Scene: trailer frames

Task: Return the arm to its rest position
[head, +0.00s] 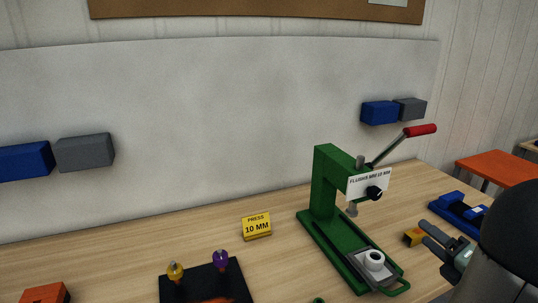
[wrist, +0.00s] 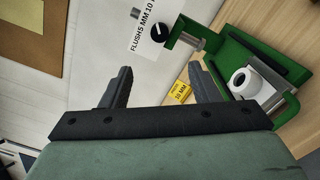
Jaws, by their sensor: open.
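My gripper (head: 424,233) is at the lower right of the head view, to the right of the green press. Its two dark fingers are apart with nothing between them. They also show in the wrist view (wrist: 160,70), pointing toward the wall and the press. A dark rounded part of my arm fills the right edge of the head view. The green press (head: 325,180) stands upright on the table, with a red-tipped lever (head: 420,130) raised to the right. A white ring-shaped part (head: 373,260) sits on the plate at the press's base, clear of my gripper.
A yellow "PRESS 10 MM" sign (head: 257,226) stands left of the press. A black holder (head: 205,283) carries yellow- and purple-topped tools. A small yellow block (head: 413,237) and a blue fixture (head: 456,215) lie near my gripper. Blue and grey boxes (head: 380,112) are on the back panel.

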